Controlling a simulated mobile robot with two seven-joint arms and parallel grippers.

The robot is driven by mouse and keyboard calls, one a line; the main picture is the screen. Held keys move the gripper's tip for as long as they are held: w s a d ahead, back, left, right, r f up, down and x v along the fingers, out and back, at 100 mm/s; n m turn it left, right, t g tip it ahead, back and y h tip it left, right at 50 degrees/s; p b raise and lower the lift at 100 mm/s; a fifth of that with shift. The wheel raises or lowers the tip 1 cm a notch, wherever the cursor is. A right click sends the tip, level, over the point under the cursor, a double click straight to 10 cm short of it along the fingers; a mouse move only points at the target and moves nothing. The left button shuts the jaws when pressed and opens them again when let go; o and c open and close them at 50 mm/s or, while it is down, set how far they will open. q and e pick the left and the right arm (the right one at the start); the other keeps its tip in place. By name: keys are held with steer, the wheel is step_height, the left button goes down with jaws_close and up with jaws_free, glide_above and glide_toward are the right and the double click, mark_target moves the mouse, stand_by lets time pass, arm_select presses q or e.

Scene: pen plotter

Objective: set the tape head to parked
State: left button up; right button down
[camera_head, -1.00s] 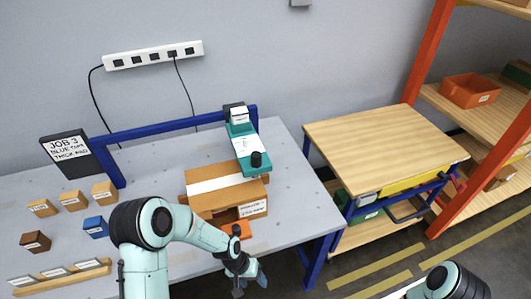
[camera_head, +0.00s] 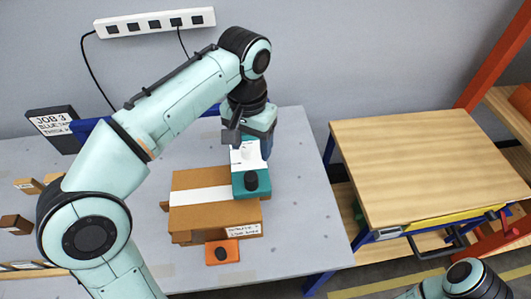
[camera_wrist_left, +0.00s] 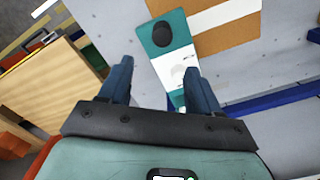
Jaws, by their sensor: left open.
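The tape head (camera_head: 240,190) is a teal body with a white plate and a black round knob on its near end. It reaches over the taped cardboard box (camera_head: 214,217) from the blue gantry bar (camera_head: 90,127). My left gripper (camera_head: 262,142) is over the far part of the head, and my arm hides the rear of the head and most of the bar. In the left wrist view, the left gripper's fingers (camera_wrist_left: 157,72) are apart, with the white plate of the tape head (camera_wrist_left: 150,38) beyond and between them. I cannot tell whether they touch it.
An orange piece with a black knob (camera_head: 230,257) is at the box's front. The job sign (camera_head: 52,128) and small blocks (camera_head: 27,186) are at the left. A wooden-topped cart (camera_head: 420,165) stands right of the table. The table's right front is clear.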

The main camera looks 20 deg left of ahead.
arm_select(q)
steer(key=b, duration=0.2)
glide_above(251, 175)
steer(key=f, duration=0.4)
steer(key=shift+s, duration=0.2)
step_height(251, 175, down, 7)
steer(key=shift+w+f+b, duration=0.15)
steer(key=shift+b, duration=0.45)
steer(key=shift+f, duration=0.5)
arm_select(e)
steer(key=s+f, duration=0.1)
steer(key=f, duration=0.1)
steer(key=s+f, duration=0.1)
steer(key=f, duration=0.1)
steer(key=shift+s, duration=0.1)
arm_select(q)
jaws_close()
